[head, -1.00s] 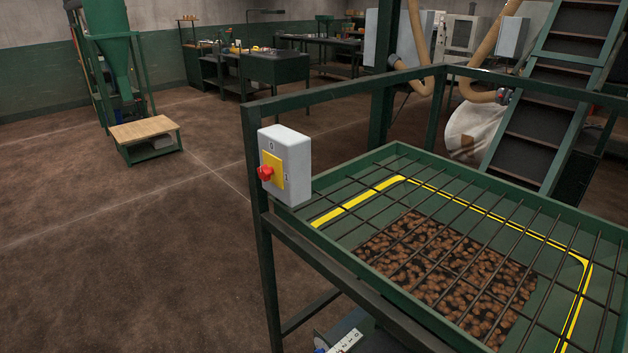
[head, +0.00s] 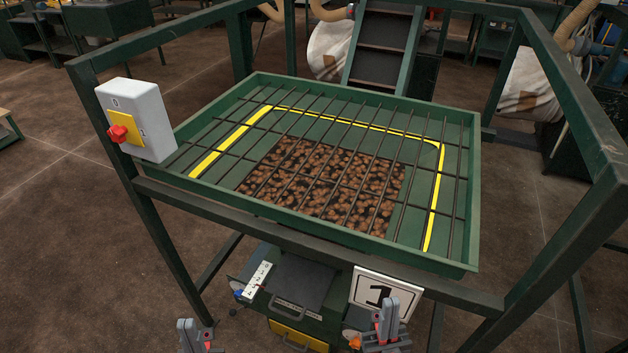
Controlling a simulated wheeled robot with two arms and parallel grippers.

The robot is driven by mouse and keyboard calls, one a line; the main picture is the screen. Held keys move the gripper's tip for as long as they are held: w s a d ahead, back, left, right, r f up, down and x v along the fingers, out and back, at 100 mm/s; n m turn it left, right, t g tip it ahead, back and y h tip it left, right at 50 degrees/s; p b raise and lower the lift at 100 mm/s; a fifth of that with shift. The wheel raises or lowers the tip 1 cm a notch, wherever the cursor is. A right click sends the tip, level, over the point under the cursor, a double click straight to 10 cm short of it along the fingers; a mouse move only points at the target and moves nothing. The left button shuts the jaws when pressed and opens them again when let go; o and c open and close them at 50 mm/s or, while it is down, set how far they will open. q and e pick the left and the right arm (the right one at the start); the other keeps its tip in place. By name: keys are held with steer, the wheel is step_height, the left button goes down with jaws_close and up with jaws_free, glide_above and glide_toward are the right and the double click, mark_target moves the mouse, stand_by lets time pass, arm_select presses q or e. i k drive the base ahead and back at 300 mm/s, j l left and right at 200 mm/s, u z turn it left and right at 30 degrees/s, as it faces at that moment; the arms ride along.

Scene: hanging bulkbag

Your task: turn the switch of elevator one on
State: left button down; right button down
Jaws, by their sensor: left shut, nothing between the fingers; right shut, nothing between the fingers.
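The switch is a red knob (head: 118,133) on a yellow plate (head: 132,131) on the front of a light grey box (head: 150,118). The box is fixed to the left front post of the green frame; small marks show above and to the right of the plate. The knob's exact angle is too small to tell. A white sign (head: 368,288) with a black 1 hangs on the frame below the hopper, partly hidden by my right gripper (head: 388,308). My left gripper (head: 190,330) is at the bottom edge, well below the box. Both grippers are shut, empty and apart from the switch.
A green hopper (head: 468,240) with a bar grid over brown lumps fills the middle. The frame's front rail (head: 250,222) and posts stand around it. A low machine with a yellow panel (head: 298,338) sits beneath. Open brown floor (head: 60,250) lies to the left.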

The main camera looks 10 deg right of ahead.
mark_target(116, 135)
steer(key=u, duration=0.8)
